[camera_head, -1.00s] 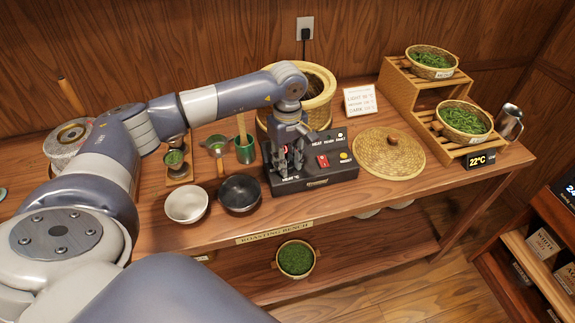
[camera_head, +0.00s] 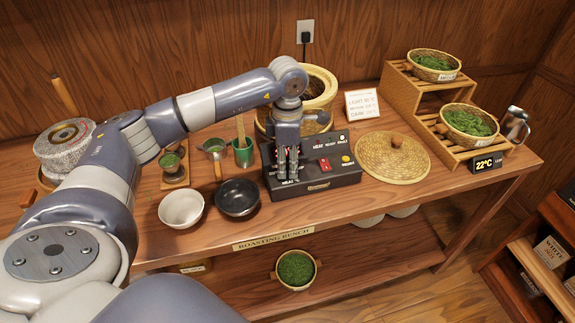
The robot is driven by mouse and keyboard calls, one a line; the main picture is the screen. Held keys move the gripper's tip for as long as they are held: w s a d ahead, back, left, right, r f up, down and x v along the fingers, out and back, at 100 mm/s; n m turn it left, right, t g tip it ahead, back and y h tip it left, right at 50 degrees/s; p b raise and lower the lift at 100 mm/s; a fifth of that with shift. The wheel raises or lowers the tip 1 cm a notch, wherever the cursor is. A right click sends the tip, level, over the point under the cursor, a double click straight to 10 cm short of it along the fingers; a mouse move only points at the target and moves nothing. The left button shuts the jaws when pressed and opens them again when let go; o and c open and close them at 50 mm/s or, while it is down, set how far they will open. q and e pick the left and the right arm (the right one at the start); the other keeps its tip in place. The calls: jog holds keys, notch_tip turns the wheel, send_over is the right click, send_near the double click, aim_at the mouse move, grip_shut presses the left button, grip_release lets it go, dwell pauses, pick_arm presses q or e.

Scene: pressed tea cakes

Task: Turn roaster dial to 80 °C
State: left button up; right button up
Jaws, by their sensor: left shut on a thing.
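The black roaster control box (camera_head: 318,178) sits on the roasting bench, with a red switch (camera_head: 324,164) and small lights on its top. My left gripper (camera_head: 287,176) points down over the left part of the box, by the heat marking. Its fingers are close together and shut on the heat dial, which they hide almost wholly; its setting cannot be read. The round woven roaster (camera_head: 321,84) stands behind the box, partly covered by my left arm. A white card (camera_head: 362,104) with roast temperatures stands behind it on the right; the print is small. My right gripper is out of view.
A white bowl (camera_head: 181,209) and a black bowl (camera_head: 238,198) stand left of the box. A woven lid (camera_head: 393,158) lies close on its right. A small display (camera_head: 487,163) reads 22 °C below the tea baskets. A green cup (camera_head: 243,152) stands behind the black bowl.

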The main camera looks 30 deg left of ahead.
aim_at(287, 167)
pick_arm(q)
jog(key=n+b, duration=0.1)
jog(key=n, duration=0.4)
jog(key=shift+n, duration=0.3)
jog(key=n, duration=0.6)
jog(key=shift+r, duration=0.1)
jog(key=shift+n, duration=0.3)
jog(key=o, duration=1.1)
notch_tip(287, 167, up, 8)
dwell(0.4)
